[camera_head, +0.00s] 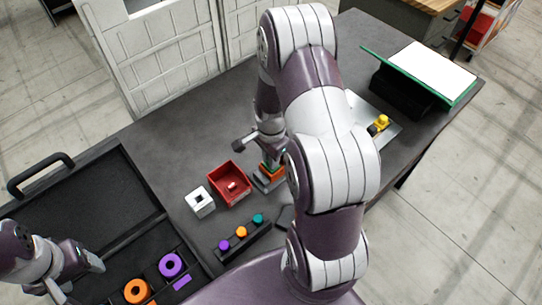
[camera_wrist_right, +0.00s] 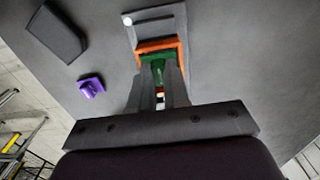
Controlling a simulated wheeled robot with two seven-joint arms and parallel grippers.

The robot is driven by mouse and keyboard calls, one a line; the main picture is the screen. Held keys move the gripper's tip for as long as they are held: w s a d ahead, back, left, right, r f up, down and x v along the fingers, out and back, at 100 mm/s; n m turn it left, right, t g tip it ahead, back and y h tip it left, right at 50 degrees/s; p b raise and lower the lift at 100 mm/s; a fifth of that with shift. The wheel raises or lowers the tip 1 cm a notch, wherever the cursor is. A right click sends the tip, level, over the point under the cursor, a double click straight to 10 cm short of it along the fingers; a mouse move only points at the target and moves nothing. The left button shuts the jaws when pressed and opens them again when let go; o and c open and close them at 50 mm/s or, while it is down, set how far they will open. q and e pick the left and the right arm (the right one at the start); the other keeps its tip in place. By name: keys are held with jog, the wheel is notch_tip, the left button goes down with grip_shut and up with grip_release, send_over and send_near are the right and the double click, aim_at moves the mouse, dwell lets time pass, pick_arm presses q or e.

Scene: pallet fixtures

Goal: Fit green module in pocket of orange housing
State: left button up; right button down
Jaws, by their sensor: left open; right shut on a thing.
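The orange housing (camera_head: 271,171) stands on a dark grey fixture (camera_head: 266,184) near the middle of the table. In the right wrist view the housing (camera_wrist_right: 151,46) shows as an orange rim around the green module (camera_wrist_right: 154,69). My right gripper (camera_wrist_right: 158,78) is shut on the green module and holds it at the housing's pocket. I cannot tell how deep the module sits, as the fingers hide its lower part. In the head view my right arm hides part of this spot. My left gripper (camera_head: 92,263) is open and empty over the black case at the left.
A red bin (camera_head: 243,197) and a white block with a hole (camera_head: 200,202) stand left of the fixture. A dark rack (camera_head: 260,235) with coloured knobs is nearer. The open black case (camera_head: 110,195) holds purple and orange rings. A yellow part (camera_head: 379,123) lies on a plate right.

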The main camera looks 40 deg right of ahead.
jog(key=shift+f+b, duration=1)
jog(key=shift+f, duration=0.4)
dwell(0.9)
jog(key=c, duration=1)
grip_release()
jog(key=shift+c, duration=1.3)
